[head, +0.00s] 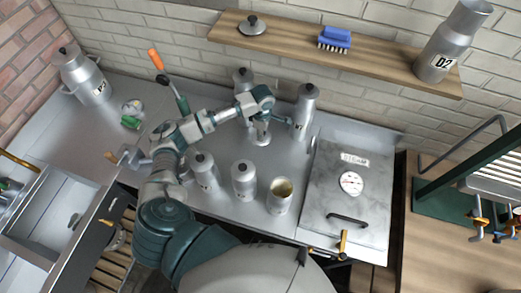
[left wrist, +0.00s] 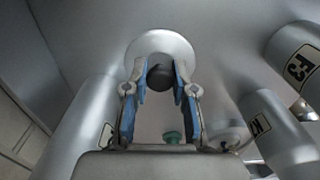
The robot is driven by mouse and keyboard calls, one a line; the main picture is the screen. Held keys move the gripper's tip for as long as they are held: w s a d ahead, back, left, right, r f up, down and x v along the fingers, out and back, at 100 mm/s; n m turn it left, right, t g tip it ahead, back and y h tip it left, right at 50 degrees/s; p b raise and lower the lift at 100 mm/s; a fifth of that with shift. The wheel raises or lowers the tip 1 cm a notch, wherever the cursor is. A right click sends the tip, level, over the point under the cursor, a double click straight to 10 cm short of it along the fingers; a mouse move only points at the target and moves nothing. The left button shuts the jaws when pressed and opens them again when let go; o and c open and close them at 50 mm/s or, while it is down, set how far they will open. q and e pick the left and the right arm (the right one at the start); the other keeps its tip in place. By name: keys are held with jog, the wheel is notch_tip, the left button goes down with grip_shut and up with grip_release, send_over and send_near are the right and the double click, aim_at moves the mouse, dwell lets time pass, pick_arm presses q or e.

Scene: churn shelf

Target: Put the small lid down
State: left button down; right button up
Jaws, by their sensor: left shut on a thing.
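My left gripper (head: 262,117) is over the metal counter among the cans. In the left wrist view its two blue-padded fingers (left wrist: 160,95) are shut on the dark knob of the small lid (left wrist: 160,45), a pale round disc. In the head view the gripper mostly covers the lid, and I cannot tell whether it touches anything beneath. An open metal can (head: 280,196) with pale contents stands nearer the front. My right gripper is not in view.
Several capped cans stand close by, including one right of the gripper (head: 304,110) and two in front (head: 244,180). Another lid (head: 252,25) and a blue brush (head: 335,38) lie on the wooden shelf (head: 290,40). A steam box (head: 350,205) stands to the right.

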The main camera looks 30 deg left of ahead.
aim_at(265, 138)
pick_arm(q)
jog(key=d+f, duration=0.1)
jog(key=f, duration=0.1)
jog(key=shift+d+f, duration=0.3)
jog(key=shift+d, duration=0.05)
notch_tip(265, 138, down, 3)
jog(key=shift+a+f, duration=0.1)
jog(key=shift+a, duration=0.45)
jog(key=c, duration=0.9)
grip_release()
jog(key=shift+a+f, duration=0.1)
jog(key=shift+a, duration=0.05)
jog(key=shift+c, duration=0.2)
jog(key=shift+d, duration=0.4)
jog(key=shift+d+r, duration=0.15)
jog(key=shift+r, duration=0.35)
notch_tip(265, 138, up, 5)
jog(key=r, duration=0.5)
jog(key=shift+a+r, duration=0.25)
jog(key=shift+a, duration=0.15)
jog(key=shift+d+r, duration=0.1)
jog(key=shift+r, duration=0.25)
jog(key=shift+d, duration=0.25)
jog(key=shift+a, duration=0.1)
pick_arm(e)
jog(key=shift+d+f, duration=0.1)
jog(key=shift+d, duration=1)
